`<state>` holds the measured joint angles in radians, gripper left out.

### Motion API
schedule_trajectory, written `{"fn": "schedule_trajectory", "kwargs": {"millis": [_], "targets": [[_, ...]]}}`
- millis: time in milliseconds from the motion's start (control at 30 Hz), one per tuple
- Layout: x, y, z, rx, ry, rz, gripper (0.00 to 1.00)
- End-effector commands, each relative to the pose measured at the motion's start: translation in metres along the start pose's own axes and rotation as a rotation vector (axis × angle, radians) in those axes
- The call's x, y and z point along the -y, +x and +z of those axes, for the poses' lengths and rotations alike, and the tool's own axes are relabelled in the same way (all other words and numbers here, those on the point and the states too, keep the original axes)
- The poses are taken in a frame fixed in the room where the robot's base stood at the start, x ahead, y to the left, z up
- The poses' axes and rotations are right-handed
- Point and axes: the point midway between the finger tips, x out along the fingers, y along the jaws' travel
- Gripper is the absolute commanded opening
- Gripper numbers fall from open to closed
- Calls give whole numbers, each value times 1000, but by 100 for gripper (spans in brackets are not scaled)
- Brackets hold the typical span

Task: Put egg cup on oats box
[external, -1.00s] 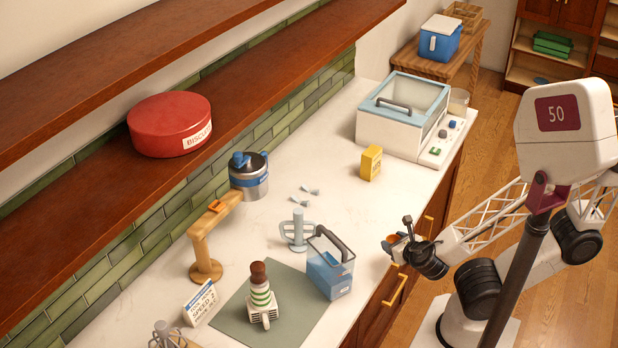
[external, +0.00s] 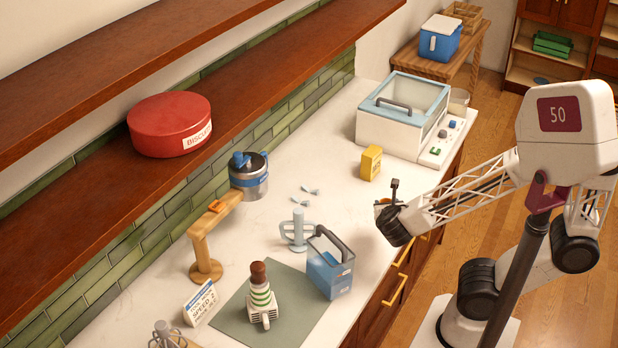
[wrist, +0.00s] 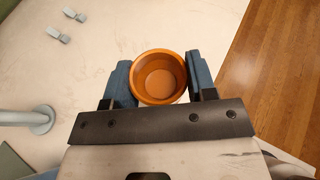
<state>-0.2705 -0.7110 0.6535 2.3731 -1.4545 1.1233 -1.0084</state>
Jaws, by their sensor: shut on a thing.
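The egg cup (wrist: 160,78) is a small round orange-brown cup, seen from above with its open mouth up in the wrist view. My gripper (wrist: 160,80) is shut on it, one blue-grey finger on each side. In the external view my gripper (external: 385,207) is at the counter's front edge, and the wrist hides most of the cup. The oats box is most likely the small yellow carton (external: 371,163) standing upright on the counter, beyond my gripper; its lettering is too small to read. Nothing is seen on its top.
A white and light-blue lidded machine (external: 405,115) stands behind the yellow carton. A blue caddy (external: 330,275) and a pale handled stand (external: 298,230) are left of my gripper. Two small grey clips (external: 306,195) lie on the counter. The counter between gripper and carton looks clear.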

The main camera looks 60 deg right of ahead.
Motion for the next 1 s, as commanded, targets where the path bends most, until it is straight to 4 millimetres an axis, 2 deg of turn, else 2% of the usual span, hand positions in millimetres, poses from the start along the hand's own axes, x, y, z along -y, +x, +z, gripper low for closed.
{"fn": "schedule_trajectory", "kwargs": {"millis": [567, 1000], "targets": [[16, 63, 53, -28, 134, -292, 27], [40, 114, 88, -50, 230, -512, 27]]}}
